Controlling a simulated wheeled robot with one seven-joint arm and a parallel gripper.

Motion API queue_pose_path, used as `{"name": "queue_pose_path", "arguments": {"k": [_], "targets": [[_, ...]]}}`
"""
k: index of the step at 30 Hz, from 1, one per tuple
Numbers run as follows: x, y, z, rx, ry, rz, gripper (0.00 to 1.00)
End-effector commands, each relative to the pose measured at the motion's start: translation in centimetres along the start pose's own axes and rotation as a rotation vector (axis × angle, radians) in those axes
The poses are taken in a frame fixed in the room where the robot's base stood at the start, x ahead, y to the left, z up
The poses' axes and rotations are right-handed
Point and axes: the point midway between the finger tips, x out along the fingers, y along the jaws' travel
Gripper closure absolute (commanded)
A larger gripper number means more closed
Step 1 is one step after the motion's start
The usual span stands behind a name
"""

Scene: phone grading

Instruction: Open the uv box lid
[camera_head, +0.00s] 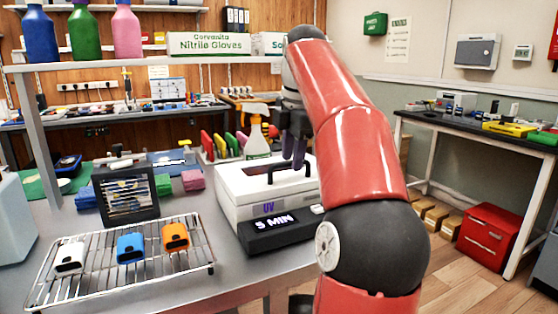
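A black handle (284,167) stands up on the lid. A black panel on the front (280,222) reads "5 MIN", and a purple "UV" mark shows on the front wall. My gripper (293,160) points down over the lid, with its fingers close to the handle. I cannot tell whether the fingers touch the handle or how far apart they are. My red arm hides part of the right side of the box.
A wire rack (105,285) with a white, a blue (131,247) and an orange device (175,237) lies left of the box. A black framed stand (127,192) is behind it. A spray bottle (257,138) stands behind the box. Bottles and glove boxes (208,44) sit on the shelf above.

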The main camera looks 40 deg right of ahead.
Motion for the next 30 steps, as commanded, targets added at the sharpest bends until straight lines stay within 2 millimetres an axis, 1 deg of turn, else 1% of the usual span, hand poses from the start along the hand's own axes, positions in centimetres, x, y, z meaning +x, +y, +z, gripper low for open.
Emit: {"name": "queue_pose_path", "arguments": {"k": [1,9,15,17,26,30], "targets": [[0.23,-0.03,0.18,0.0,0.0,0.0,0.67],[0.19,-0.02,0.25,-0.001,0.0,0.0,0.67],[0.18,-0.02,0.23,0.0,0.0,0.0,0.94],[0.18,-0.02,0.22,0.0,0.0,0.0,1.0],[0.14,-0.05,0.22,0.0,0.0,0.001,1.0],[-0.3,-0.51,0.28,0.001,-0.001,0.002,1.0]]}}
